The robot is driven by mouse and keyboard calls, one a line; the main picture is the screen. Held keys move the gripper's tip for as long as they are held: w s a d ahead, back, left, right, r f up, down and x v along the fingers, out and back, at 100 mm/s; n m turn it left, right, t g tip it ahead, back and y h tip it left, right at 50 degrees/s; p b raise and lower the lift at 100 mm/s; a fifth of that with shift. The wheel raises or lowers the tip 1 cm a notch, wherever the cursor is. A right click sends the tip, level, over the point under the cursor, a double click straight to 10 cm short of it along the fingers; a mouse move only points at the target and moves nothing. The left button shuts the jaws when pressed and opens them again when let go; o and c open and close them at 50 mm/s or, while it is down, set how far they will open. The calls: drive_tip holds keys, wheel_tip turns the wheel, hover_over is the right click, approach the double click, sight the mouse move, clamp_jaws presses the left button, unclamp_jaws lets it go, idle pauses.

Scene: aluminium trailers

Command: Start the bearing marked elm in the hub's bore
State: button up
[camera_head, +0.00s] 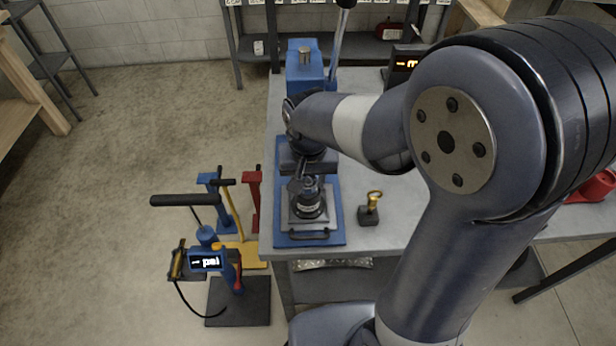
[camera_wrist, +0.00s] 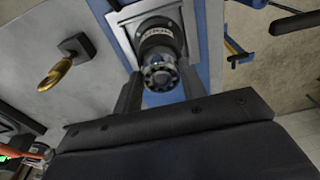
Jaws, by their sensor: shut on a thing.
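A dark, round hub (camera_head: 309,207) with a pale label stands upright on a square plate on the blue press base (camera_head: 283,238). The hub (camera_wrist: 157,33) also shows in the wrist view, its label too small to read. My gripper (camera_head: 303,178) points down just above the hub. In the wrist view my gripper (camera_wrist: 161,88) is shut on a bearing (camera_wrist: 160,76), a steel ring with balls or rollers showing. The bearing lies in line with the hub's end; whether it touches the bore I cannot tell. Any elm mark on it is not readable.
A brass ring on a dark block (camera_head: 369,214) stands on the grey bench (camera_head: 400,212) right of the press base. The blue press column (camera_head: 304,72) rises behind my gripper. A pump with a lit psi display (camera_head: 206,262) stands on the floor at left.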

sight(308, 188)
drive_tip(key=shift+f+b, duration=0.5)
drive_tip(key=shift+f, duration=0.2)
drive_tip(key=o, duration=1.1)
drive_tip(key=r, duration=0.3)
drive_tip(key=s+r, duration=0.1)
drive_tip(key=r, duration=0.6)
drive_tip(key=shift+s+r, duration=0.2)
drive_tip(key=shift+r, duration=0.2)
drive_tip(key=f, duration=0.3)
drive_tip(key=w+f, duration=0.1)
drive_tip(key=f, duration=0.6)
drive_tip(key=shift+w+f, duration=0.2)
drive_tip(key=shift+r+p, duration=0.4)
drive_tip(key=shift+p, duration=0.1)
drive_tip(key=shift+f, duration=0.1)
